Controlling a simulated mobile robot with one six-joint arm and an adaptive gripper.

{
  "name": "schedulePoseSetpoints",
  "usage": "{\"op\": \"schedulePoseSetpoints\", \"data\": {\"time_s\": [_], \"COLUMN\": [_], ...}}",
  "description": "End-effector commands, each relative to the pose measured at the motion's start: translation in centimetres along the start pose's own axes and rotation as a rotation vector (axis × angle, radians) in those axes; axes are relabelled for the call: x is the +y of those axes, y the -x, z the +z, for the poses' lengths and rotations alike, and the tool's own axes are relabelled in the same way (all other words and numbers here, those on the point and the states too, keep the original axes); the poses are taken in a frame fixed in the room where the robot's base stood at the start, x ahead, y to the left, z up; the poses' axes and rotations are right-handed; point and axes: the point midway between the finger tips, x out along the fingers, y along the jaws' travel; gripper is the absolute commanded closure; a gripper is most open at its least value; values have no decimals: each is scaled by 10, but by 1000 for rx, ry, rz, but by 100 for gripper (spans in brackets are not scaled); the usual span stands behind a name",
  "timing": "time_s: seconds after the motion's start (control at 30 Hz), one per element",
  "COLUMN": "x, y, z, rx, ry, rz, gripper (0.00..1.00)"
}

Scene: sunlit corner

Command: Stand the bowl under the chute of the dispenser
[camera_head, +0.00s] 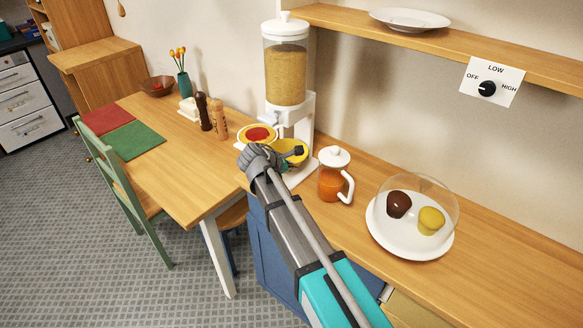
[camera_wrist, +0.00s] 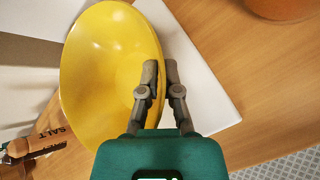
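The dispenser (camera_head: 286,75) is a clear canister of tan grain with a white lid, on a white stand with a chute (camera_head: 284,119) and a flat white base (camera_head: 303,174). The yellow bowl (camera_head: 290,146) is below the chute, over the base. In the wrist view the bowl (camera_wrist: 105,60) fills the upper left, and the base (camera_wrist: 205,85) shows beyond its rim. My gripper (camera_wrist: 162,72) has one finger inside the bowl and one outside, closed on its rim. Whether the bowl's underside touches the base is hidden.
An orange-filled jug (camera_head: 332,180) stands close to the right of the base, with a domed cake plate (camera_head: 412,236) farther right. A shelf (camera_head: 440,38) runs above.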

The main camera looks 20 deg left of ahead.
Motion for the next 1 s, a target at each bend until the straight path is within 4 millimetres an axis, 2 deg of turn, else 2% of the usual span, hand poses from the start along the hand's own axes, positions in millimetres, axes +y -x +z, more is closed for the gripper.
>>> {"op": "schedulePoseSetpoints", "data": {"time_s": [0.1, 0.33, 0.83, 1.0], "x": [-1, -1, 0, 1], "y": [-2, -1, 0, 11], "z": [-1, -1, 1, 2], "rx": [-1, 0, -1, -1], "ry": [0, 0, 0, 0], "rz": [0, 0, -1, -1], "gripper": [100, 57, 57, 57]}}
